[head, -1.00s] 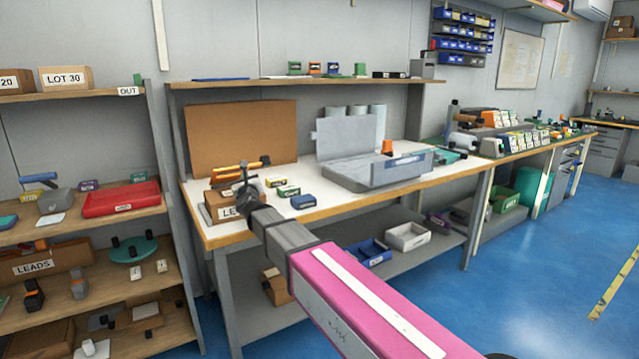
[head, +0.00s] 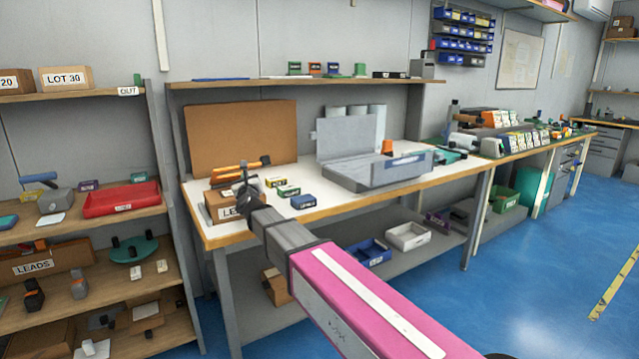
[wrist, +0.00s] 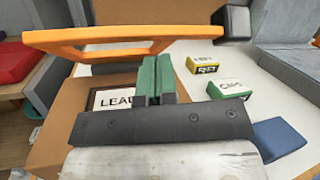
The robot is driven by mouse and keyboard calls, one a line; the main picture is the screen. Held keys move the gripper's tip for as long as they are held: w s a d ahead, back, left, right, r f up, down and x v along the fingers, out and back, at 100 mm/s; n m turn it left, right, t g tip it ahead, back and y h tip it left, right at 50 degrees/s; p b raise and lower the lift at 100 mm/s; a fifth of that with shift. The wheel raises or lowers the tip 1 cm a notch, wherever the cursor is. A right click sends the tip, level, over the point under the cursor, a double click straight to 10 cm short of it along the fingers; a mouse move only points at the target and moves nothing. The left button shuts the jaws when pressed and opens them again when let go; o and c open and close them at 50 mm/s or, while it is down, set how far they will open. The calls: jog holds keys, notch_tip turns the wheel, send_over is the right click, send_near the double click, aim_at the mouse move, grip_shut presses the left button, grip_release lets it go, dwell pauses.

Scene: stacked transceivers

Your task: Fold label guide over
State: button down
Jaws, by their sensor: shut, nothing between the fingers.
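An orange bar-like frame (wrist: 130,42) spans the upper left of the wrist view, above a brown box marked LEADS (wrist: 62,125). The orange frame (head: 236,172) and the LEADS box (head: 222,212) also show at the left end of the workbench in the head view. I cannot tell for sure whether this orange frame is the label guide. My gripper (wrist: 155,80) has green fingers pressed together with nothing between them. The fingertips are close to the orange bar, over the box; contact cannot be told. In the head view my gripper (head: 244,184) is partly hidden by dark wrist parts.
Small yellow (wrist: 202,64) and green (wrist: 229,88) boxes and a blue block (wrist: 278,138) lie right of the gripper on the white bench top. A grey open case (head: 365,175) stands farther right. A brown board (head: 240,138) leans behind.

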jog(key=shift+w+a+r, duration=0.2)
jog(key=shift+w+r, duration=0.1)
jog(key=shift+r, duration=0.1)
jog(key=shift+r, duration=0.15)
dwell(0.4)
jog(key=shift+w+a+r+g, duration=0.2)
jog(key=shift+r+g, duration=0.1)
jog(key=shift+r, duration=0.1)
jog(key=shift+w+a+r+g, duration=0.1)
jog(key=shift+w+r+g, duration=0.1)
jog(key=shift+r+g, duration=0.15)
jog(key=shift+r, duration=0.15)
jog(key=shift+w+r+n+g+h, duration=0.2)
jog(key=shift+n+g+h, duration=0.05)
jog(key=shift+n+h, duration=0.05)
jog(key=shift+w+a+r+n+g+h, duration=0.2)
jog(key=shift+w+a+r+g, duration=0.15)
jog(key=shift+w+r+g, duration=0.35)
jog(key=shift+w+a+r+n+g+h, duration=0.1)
jog(key=shift+w+a+r+g+h, duration=0.1)
jog(key=shift+w+a+r+g, duration=0.45)
jog(key=shift+s+d+r, duration=0.15)
jog(key=shift+s+d, duration=0.1)
jog(key=shift+d, duration=0.05)
